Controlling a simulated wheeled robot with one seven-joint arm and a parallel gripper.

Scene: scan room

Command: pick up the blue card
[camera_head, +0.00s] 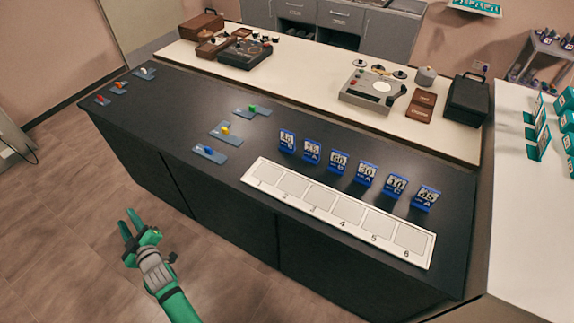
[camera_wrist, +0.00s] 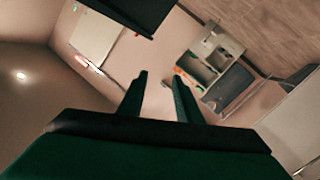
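Several small blue cards with numbers and letters stand tilted in a row on the dark counter, from the leftmost blue card (camera_head: 287,141) to the rightmost blue card (camera_head: 425,199). Flat grey-blue plates with coloured pieces also lie there; one plate (camera_head: 219,159) bears a blue piece (camera_head: 208,150). I cannot tell which of these is the task's blue card. My green gripper (camera_head: 130,226) is in front of the counter over the floor, apart from everything. Its fingers are spread and empty; they also show apart in the wrist view (camera_wrist: 160,78). No card shows in the wrist view.
A white strip with numbered squares (camera_head: 347,214) lies along the counter's (camera_head: 185,105) front edge, before the cards. Behind is a pale bench (camera_head: 305,85) with a recording device (camera_head: 373,90) and dark cases. A white table (camera_head: 530,235) with green holders stands right.

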